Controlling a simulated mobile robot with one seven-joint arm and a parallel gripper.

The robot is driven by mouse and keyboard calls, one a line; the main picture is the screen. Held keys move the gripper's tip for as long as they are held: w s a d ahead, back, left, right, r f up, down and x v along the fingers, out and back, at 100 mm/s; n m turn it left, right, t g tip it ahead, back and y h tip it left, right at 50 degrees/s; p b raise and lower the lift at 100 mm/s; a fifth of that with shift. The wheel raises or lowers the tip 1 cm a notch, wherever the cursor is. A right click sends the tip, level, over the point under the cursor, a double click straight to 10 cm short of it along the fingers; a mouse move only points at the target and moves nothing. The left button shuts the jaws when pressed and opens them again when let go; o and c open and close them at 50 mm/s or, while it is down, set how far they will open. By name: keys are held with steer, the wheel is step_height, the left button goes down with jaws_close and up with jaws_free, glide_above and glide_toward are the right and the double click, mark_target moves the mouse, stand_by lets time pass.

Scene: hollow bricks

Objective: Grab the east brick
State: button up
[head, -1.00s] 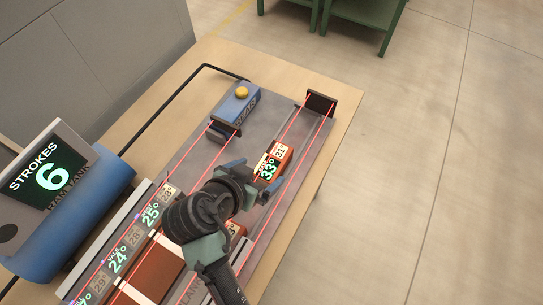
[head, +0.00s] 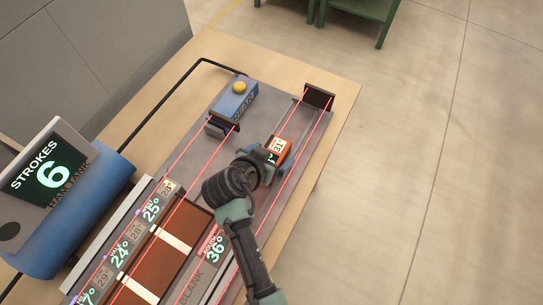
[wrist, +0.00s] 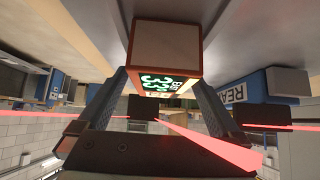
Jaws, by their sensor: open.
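An orange-brown brick (head: 280,148) with a pale tag and a green readout lies on the grey bed, just beyond my gripper (head: 266,163). Its name is not readable; my arm hides part of it. In the wrist view this brick (wrist: 166,38) stands between the two fingers of my open gripper (wrist: 163,76), with its readout of 33 facing me. Whether either finger touches it I cannot tell. A plate reading 36° (head: 214,248) lies by my arm, beside a panel marked BLANK.
A blue box with a yellow button (head: 236,98) stands behind the gripper. Red beams run along the bed between dark end posts (head: 319,96). A blue tank with a STROKES 6 screen (head: 50,177) stands at left. Dark brown bricks (head: 150,268) lie in a row near the front.

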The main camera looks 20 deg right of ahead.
jaws_close()
steer(key=shift+r, duration=0.1)
stand_by(0.4)
